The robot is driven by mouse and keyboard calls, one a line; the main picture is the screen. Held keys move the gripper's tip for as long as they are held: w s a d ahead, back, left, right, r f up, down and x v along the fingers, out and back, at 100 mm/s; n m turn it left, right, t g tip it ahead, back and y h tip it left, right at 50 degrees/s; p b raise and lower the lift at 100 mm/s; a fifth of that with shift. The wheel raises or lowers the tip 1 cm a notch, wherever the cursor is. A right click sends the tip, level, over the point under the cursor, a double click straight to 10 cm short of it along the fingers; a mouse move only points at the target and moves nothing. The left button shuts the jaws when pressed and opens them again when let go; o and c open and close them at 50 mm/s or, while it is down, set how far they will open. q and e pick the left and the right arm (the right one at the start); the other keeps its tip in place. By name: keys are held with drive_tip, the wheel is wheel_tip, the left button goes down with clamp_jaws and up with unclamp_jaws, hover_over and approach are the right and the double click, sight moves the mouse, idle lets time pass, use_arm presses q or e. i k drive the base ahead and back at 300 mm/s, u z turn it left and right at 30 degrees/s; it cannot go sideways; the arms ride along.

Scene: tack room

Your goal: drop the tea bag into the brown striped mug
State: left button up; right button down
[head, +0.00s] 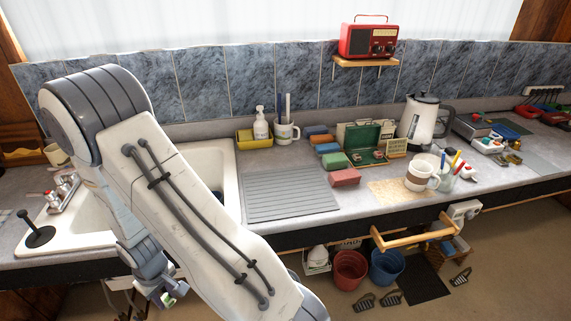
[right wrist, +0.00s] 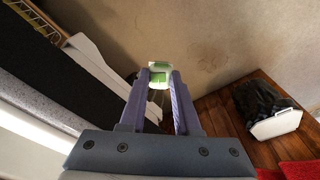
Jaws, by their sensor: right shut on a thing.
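My right gripper (head: 160,289) hangs low at the left, in front of the sink, far from the mug. It is shut on a small green and white tea bag (head: 169,299). In the right wrist view the tea bag (right wrist: 160,77) is between the fingertips (right wrist: 161,84). The brown striped mug (head: 413,184), white with a brown band, stands upright on a tan mat (head: 386,191) on the counter at the right. Its inside is not clear to see. My left gripper is not in view.
My right arm covers part of the white sink (head: 229,190). A ridged drainer (head: 290,200) lies clear beside it. A cup with pens (head: 446,182) stands close right of the mug; a white kettle (head: 421,120) is behind. Colored boxes and a green case (head: 368,138) are left of the kettle.

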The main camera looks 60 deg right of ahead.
sight(415, 180)
drive_tip(key=u, duration=1.3)
drive_tip(key=k, duration=2.95)
drive_tip(key=z, duration=1)
